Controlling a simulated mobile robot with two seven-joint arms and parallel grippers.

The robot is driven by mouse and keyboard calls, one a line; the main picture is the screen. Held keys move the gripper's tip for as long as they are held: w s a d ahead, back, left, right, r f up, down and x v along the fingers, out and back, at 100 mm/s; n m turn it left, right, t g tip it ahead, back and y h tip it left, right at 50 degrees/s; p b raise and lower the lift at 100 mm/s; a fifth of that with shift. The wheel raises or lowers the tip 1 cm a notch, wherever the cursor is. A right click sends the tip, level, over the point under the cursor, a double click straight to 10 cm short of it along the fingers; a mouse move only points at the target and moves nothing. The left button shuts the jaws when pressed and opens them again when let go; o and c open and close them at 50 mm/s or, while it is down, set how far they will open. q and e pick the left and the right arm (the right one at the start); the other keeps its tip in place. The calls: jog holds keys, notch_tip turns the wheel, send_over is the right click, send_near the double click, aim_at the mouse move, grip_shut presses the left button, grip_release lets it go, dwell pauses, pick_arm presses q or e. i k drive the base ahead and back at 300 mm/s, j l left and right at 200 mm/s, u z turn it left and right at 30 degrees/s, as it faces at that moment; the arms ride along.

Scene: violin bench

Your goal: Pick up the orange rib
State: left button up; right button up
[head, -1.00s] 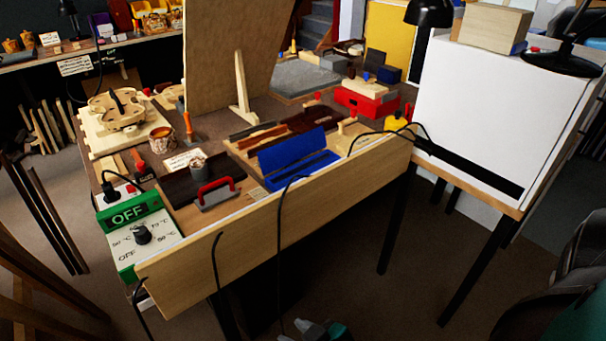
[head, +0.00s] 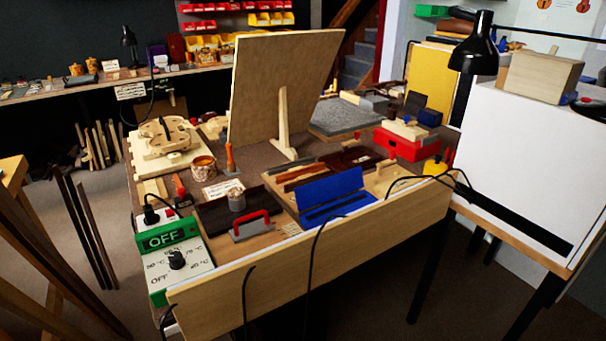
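Several thin wooden strips lie side by side in a shallow wooden tray (head: 277,190) in the middle of the workbench. One of them, an orange-brown strip (head: 299,173), looks like the orange rib; it lies flat among darker and paler strips. It is small here, so its exact edges are hard to tell. Neither of my grippers is in view.
An open blue case (head: 333,190) stands in front of the strips. A red-handled tool (head: 252,226), a green OFF control box (head: 168,240) and a large upright board (head: 278,85) surround them. A red box (head: 405,145) is to the right. Black cables hang over the front edge.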

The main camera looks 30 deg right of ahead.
aim_at(312, 169)
jog(key=l, duration=0.8)
jog(key=i+l, duration=0.15)
jog(key=l, duration=0.6)
jog(key=l+u, duration=0.6)
jog(key=k+l, duration=0.05)
